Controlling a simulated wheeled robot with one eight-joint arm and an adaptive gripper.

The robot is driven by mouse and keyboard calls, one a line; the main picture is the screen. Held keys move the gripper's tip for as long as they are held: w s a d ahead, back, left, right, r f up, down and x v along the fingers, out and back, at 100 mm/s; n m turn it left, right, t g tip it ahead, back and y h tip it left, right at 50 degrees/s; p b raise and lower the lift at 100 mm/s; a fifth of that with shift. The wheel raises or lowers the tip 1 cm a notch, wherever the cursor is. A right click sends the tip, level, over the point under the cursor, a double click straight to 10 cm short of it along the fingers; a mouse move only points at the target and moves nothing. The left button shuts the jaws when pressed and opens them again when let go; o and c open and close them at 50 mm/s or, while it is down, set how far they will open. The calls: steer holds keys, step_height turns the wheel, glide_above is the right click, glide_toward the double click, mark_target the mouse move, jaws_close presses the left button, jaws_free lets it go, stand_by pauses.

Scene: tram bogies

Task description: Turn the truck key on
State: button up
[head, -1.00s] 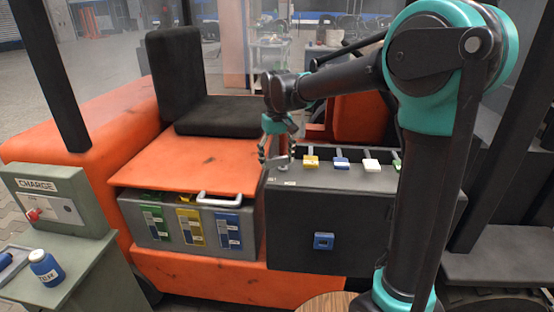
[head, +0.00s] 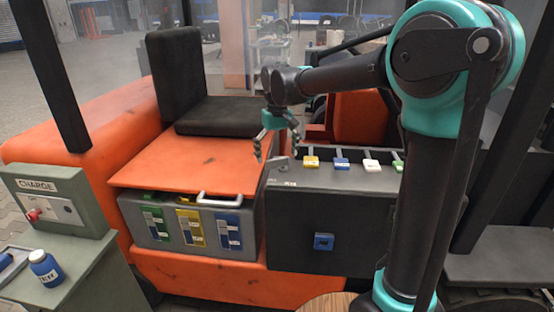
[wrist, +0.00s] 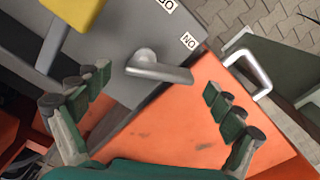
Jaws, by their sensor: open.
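The truck key (wrist: 160,68) is a grey metal lever on top of the dark control box (head: 318,225). In the wrist view its arm points right and slightly down, near a white label (wrist: 188,40) that reads ON upside down. A second label (wrist: 167,5) is partly cut off at the top edge. In the head view the key (head: 282,161) is small, at the box's left end. My gripper (wrist: 155,98) is open and empty above the key, with its fingers spread on either side and apart from it. The gripper (head: 277,148) also shows in the head view.
Yellow (head: 311,162), blue (head: 342,163) and white (head: 373,165) levers stand right of the key. An orange cover (head: 185,165) with a pale handle (head: 219,200) lies to the left. The black seat (head: 215,117) is behind. A charge panel (head: 55,205) stands at far left.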

step_height(320, 180, up, 10)
steer(key=shift+r, duration=0.2)
steer(key=shift+s, duration=0.1)
stand_by(0.3)
